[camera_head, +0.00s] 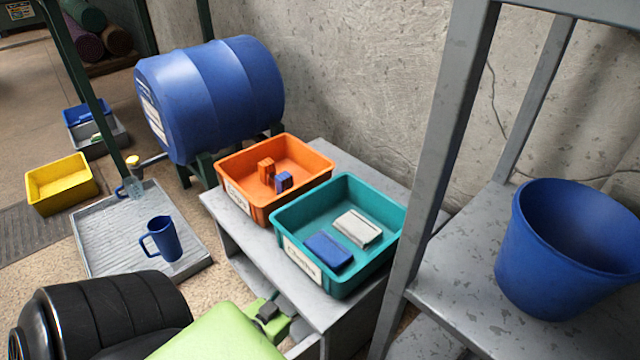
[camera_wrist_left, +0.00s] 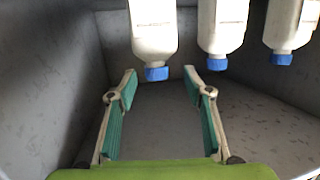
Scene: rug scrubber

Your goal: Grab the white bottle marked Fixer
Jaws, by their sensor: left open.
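Three white bottles with blue caps show in the left wrist view: a left one (camera_wrist_left: 153,28), a middle one (camera_wrist_left: 222,27) and a right one (camera_wrist_left: 284,24). Their caps point down in that picture. Their label print is too small to read, so I cannot tell which is marked Fixer. My left gripper (camera_wrist_left: 160,82) is open and empty, its teal-padded fingers spread. The left bottle's cap lies between the fingertips in that picture; I see no contact. In the head view, no white bottle is visible. My right gripper is not in view.
Grey walls (camera_wrist_left: 50,80) surround the bottles. In the head view, a grey bench (camera_head: 225,215) carries an orange bin (camera_head: 250,205) and a teal bin (camera_head: 365,270). A metal rack (camera_head: 450,290) with a blue bucket (camera_head: 545,260) stands right.

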